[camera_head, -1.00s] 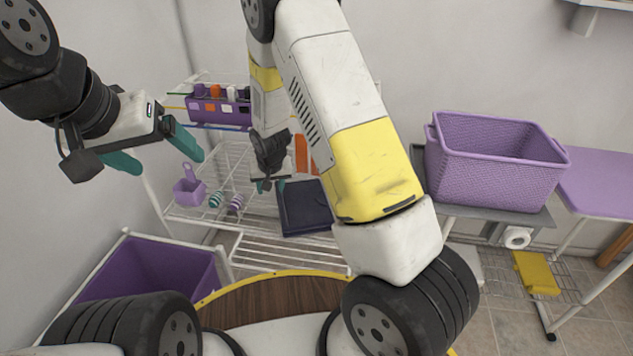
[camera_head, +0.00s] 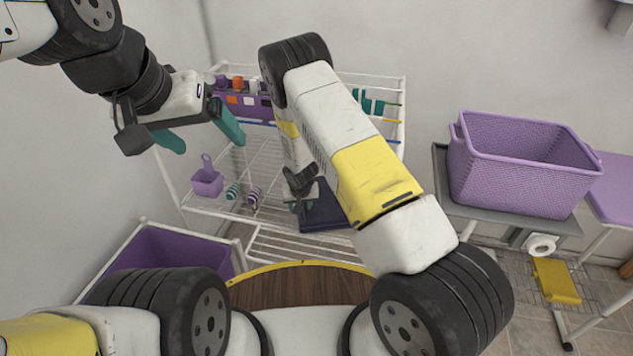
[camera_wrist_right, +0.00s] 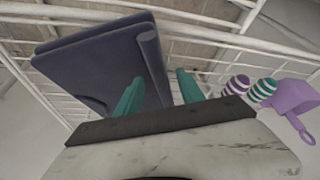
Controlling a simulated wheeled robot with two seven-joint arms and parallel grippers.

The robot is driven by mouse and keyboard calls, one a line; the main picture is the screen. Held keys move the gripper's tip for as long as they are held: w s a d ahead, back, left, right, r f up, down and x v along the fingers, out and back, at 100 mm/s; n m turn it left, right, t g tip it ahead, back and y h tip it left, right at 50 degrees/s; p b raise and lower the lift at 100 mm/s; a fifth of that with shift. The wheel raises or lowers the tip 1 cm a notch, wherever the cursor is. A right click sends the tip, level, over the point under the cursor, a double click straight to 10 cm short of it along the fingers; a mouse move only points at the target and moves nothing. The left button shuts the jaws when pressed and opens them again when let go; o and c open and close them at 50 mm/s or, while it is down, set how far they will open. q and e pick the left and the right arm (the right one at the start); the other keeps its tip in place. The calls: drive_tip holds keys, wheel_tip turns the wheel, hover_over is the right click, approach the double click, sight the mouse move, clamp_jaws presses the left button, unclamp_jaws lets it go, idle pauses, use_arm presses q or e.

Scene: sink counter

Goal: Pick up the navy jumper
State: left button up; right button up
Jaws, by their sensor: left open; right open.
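The navy jumper (camera_head: 325,211) lies folded flat on the white wire rack's lower shelf, partly hidden behind my right arm. In the right wrist view the jumper (camera_wrist_right: 88,65) fills the upper left, with a thick rolled edge on its right side. My right gripper (camera_head: 301,207) is at the jumper's left side. In the wrist view its teal fingers (camera_wrist_right: 158,82) are apart, and the rolled edge shows between them; I cannot tell whether they touch it. My left gripper (camera_head: 213,146) is open and empty, high at the left, away from the jumper.
Striped rolled socks (camera_head: 243,194) and a lilac scoop (camera_head: 207,180) sit left of the jumper. A purple caddy (camera_head: 243,105) stands on the shelf above. A lilac basket (camera_head: 520,175) stands at right, a purple bin (camera_head: 170,255) at lower left.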

drive_tip(key=shift+f, duration=0.2)
clamp_jaws()
drive_tip(key=shift+w, duration=0.1)
idle(1.2)
